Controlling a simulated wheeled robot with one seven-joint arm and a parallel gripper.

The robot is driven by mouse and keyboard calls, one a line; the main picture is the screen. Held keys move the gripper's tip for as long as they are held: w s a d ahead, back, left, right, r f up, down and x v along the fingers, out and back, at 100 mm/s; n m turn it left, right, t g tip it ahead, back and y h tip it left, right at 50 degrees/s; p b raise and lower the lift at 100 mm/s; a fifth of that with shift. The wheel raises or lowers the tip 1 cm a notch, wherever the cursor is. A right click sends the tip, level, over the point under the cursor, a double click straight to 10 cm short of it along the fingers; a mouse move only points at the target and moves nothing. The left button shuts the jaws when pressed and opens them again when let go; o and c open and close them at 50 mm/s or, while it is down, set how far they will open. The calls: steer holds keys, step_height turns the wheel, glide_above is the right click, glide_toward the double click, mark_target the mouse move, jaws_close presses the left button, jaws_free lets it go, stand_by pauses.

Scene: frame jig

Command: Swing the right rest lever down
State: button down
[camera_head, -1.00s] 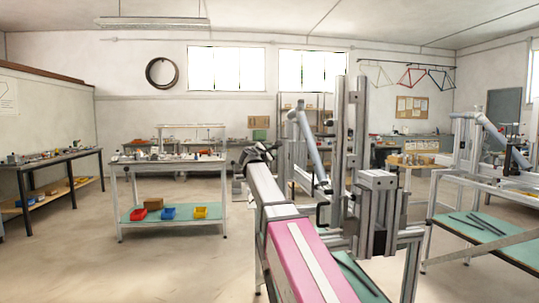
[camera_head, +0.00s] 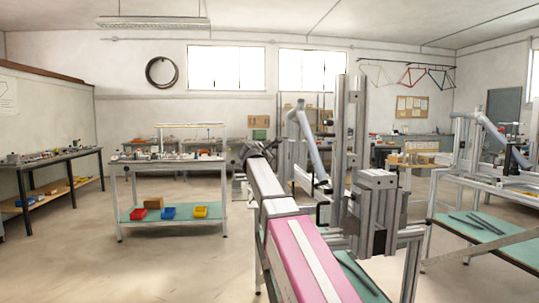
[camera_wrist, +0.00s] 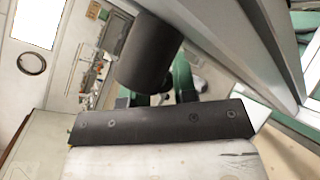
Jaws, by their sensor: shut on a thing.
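My gripper (camera_head: 258,152) is at the far end of my outstretched arm in the head view, small and dark, left of the aluminium frame jig (camera_head: 340,150). In the wrist view a dark cylinder (camera_wrist: 150,52), which looks like the grip of the right rest lever, stands just beyond my dark gripper plate. Short dark finger parts show on either side below it, and the gripper is shut on it. The contact itself is mostly hidden. The rest of the lever cannot be made out in the head view.
Upright metal posts (camera_head: 358,120) of the jig stand close to the right of my arm. A slanted silver tube (camera_head: 308,140) rises behind. A workbench (camera_head: 170,163) with coloured bins stands at left. Another jig (camera_head: 490,150) stands at right. Floor between the benches is clear.

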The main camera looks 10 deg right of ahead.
steer(key=shift+s+f+n+g+y, duration=0.35)
steer(key=shift+n+g, duration=0.1)
steer(key=shift+g, duration=0.25)
steer(key=shift+s+f+n+g+y, duration=0.25)
steer(key=shift+s+n+g, duration=0.15)
steer(key=shift+g, duration=0.3)
steer(key=c, duration=1.2)
jaws_free()
